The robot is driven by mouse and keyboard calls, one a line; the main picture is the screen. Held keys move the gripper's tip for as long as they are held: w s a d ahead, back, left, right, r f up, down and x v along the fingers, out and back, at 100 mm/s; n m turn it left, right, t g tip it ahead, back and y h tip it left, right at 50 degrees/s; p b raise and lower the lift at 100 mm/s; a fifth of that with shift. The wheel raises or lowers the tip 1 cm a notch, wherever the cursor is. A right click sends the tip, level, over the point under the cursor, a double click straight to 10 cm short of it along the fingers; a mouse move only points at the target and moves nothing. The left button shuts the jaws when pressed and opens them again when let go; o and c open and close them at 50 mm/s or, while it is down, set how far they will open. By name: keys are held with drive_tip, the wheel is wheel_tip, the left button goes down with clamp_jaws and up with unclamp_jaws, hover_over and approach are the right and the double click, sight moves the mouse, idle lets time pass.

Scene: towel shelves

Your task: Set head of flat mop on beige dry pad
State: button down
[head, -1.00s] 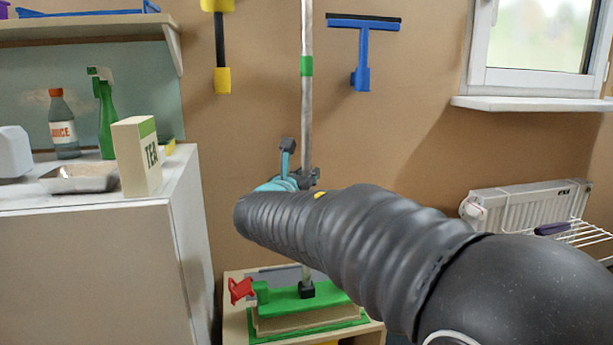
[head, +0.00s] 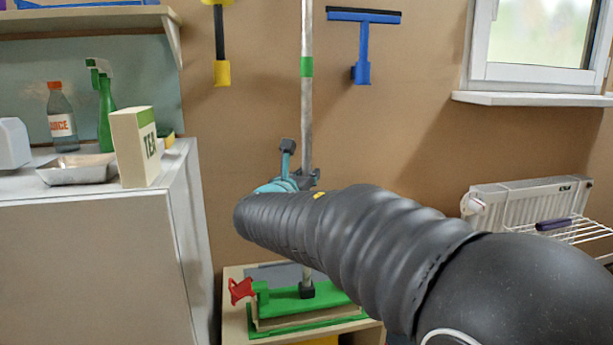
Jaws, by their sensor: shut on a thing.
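The flat mop has a grey pole (head: 307,125) with a green band, standing upright, and a green head (head: 325,296) at its foot. The beige pad (head: 320,316) lies directly under the head, with a green layer below it. I cannot tell whether the head touches the pad or hovers just above it. My gripper (head: 300,174) is shut on the pole around mid-height. My arm hides part of the lower pole and some of the head's right side.
The pad is on a low wooden stand (head: 234,312) with a red clip-like piece (head: 240,290) at its left. A white cabinet (head: 90,260) with a tea box (head: 135,148) stands left. A squeegee (head: 363,50) hangs behind; a radiator (head: 530,203) is at right.

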drive_tip(key=shift+f+b, duration=1.25)
drive_tip(key=shift+f, duration=0.25)
idle(0.9)
